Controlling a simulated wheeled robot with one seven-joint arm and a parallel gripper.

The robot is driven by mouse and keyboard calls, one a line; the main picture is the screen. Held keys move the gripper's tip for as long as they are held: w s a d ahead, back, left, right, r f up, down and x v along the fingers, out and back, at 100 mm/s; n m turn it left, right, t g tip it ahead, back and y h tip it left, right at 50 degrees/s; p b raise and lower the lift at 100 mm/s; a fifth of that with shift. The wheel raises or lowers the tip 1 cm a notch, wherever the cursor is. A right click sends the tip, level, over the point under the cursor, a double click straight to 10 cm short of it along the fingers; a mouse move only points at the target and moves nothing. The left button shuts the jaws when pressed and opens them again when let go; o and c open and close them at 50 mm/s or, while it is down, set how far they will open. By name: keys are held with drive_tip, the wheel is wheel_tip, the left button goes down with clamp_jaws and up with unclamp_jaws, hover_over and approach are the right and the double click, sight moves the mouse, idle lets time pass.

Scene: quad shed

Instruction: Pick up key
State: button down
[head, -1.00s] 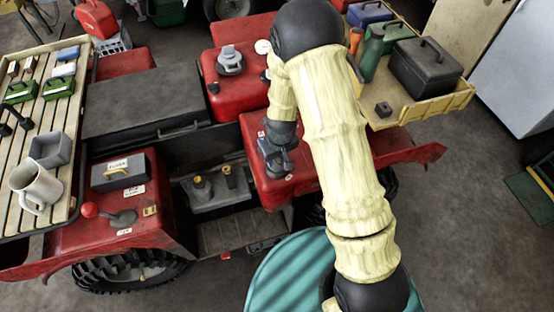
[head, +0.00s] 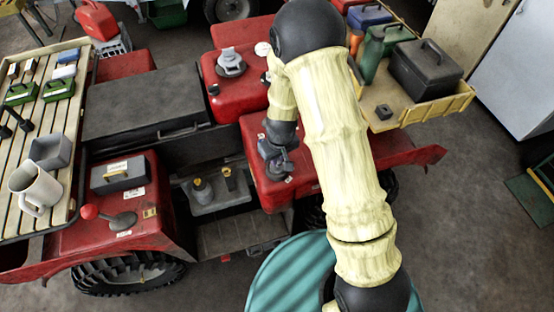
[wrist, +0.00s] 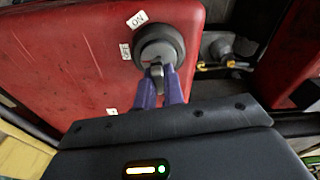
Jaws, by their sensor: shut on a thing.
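The key (wrist: 156,70) shows in the wrist view as a small dark piece at the face of a round black switch (wrist: 160,45) on a red panel. My gripper (wrist: 158,85) has its two blue fingers shut on the key, directly in front of the switch. The fingers cover much of the key, and I cannot tell how deep it sits in the switch. In the head view my gripper (head: 276,160) is low over the red panel (head: 262,190) on the vehicle, and the key itself cannot be made out there.
Labels (wrist: 137,19) reading ON and OFF sit around the switch. A yellow tray (head: 440,103) with a black box (head: 425,70) stands at the right. A teal round surface (head: 290,275) lies in front.

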wheel_tip(320, 180, up, 9)
drive_tip(key=shift+r+b, duration=0.1)
drive_tip(key=shift+b, duration=0.3)
